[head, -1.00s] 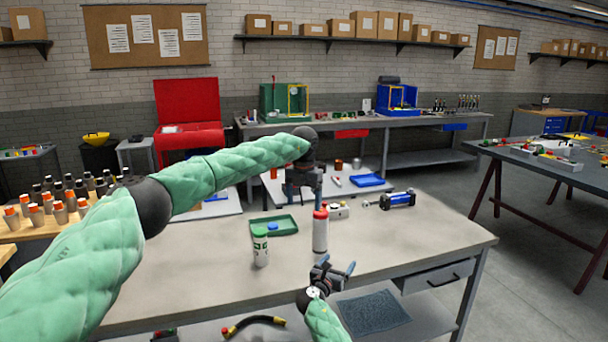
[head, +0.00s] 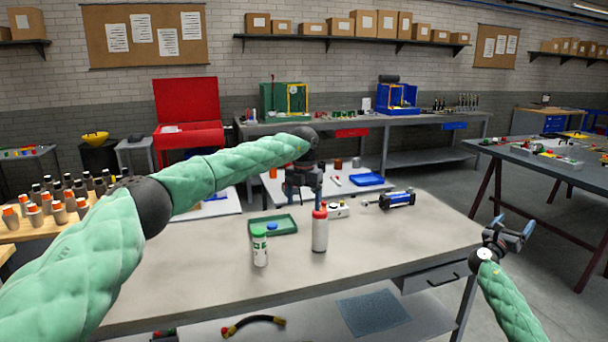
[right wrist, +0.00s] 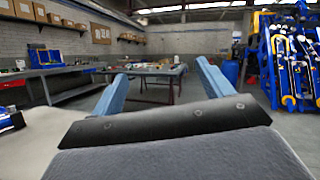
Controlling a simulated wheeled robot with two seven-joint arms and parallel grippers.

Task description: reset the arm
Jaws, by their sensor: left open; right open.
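My right arm reaches in from the lower right in the head view. Its gripper (head: 512,230) is open and empty, out past the right edge of the workbench (head: 300,275). In the right wrist view its two blue fingers (right wrist: 160,85) stand wide apart with nothing between them. My left arm crosses from the left, and its gripper (head: 303,192) points down above the bench, behind a white bottle with a red cap (head: 320,232). The left gripper is open; its fingertips are partly hidden by that bottle.
A white bottle with a green cap (head: 260,248), a green tray (head: 283,224) and a blue cylinder part (head: 397,200) stand on the bench. A dark table (head: 560,160) with small parts is at the right. Open floor lies between it and the bench.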

